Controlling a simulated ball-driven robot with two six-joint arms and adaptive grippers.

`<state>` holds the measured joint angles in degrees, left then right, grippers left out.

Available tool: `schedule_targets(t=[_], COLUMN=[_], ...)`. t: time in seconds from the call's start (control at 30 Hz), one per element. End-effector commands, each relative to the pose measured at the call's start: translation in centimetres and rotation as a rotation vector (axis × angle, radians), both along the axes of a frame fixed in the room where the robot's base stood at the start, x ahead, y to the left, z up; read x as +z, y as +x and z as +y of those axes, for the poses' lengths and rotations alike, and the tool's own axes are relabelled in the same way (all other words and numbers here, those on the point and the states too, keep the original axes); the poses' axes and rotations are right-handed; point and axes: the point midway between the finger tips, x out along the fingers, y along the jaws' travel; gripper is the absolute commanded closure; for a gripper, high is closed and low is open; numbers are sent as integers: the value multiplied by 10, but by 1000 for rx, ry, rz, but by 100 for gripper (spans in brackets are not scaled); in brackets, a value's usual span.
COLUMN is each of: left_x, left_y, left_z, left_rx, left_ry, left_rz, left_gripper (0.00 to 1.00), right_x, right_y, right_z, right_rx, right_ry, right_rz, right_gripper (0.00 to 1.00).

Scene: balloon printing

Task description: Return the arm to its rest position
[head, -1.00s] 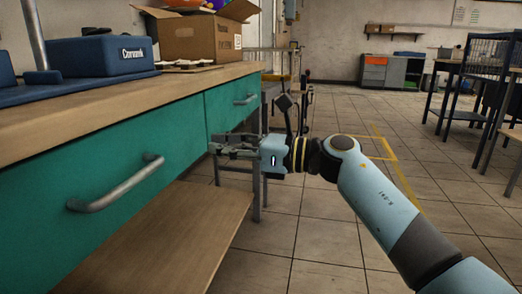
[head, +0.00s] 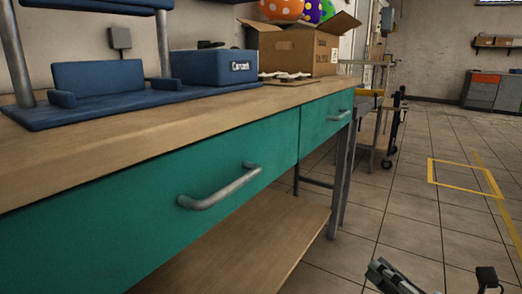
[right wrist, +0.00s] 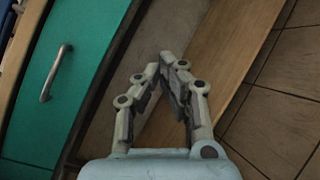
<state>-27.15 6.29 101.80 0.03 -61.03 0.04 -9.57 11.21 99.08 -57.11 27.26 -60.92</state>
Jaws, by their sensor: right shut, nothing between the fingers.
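My right gripper (head: 385,272) shows at the bottom edge of the head view, right of the workbench, with only its front part in the picture. In the right wrist view its two fingers (right wrist: 168,62) meet at the tips, and nothing is between them. It is apart from the bench and its drawers. My left gripper is not in view.
The wooden workbench (head: 75,185) has a near green drawer (head: 120,222) and a far one (head: 318,118), both closed. A blue press (head: 100,85), a blue box (head: 212,68) and a cardboard box with balloons (head: 295,52) stand on top. Open tiled floor lies to the right.

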Motion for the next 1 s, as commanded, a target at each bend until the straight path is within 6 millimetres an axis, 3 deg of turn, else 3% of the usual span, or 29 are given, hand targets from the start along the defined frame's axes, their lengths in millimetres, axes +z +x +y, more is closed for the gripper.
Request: schedule_targets(t=[0.1,0.2,0.3,0.4,0.6,0.8,1.0], left_x=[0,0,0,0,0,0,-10], left_y=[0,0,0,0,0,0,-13], left_z=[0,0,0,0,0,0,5], left_rx=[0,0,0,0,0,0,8], left_ry=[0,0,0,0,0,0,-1], left_rz=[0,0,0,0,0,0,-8], left_gripper=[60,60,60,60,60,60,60], right_x=[-63,-120,-167,-199,-233,-244,-254], right_y=[-39,-86,-140,-187,-257,-312,-326], right_z=[-50,-85,-103,-107,-97,-83,-89], right_rx=[-341,-642,-916,-1147,-1538,-1906,-1918], right_ry=[342,617,848,1022,1280,1433,1464], right_rz=[321,571,775,925,1133,1236,1212], right_gripper=[100,100,100,100,100,100,100])
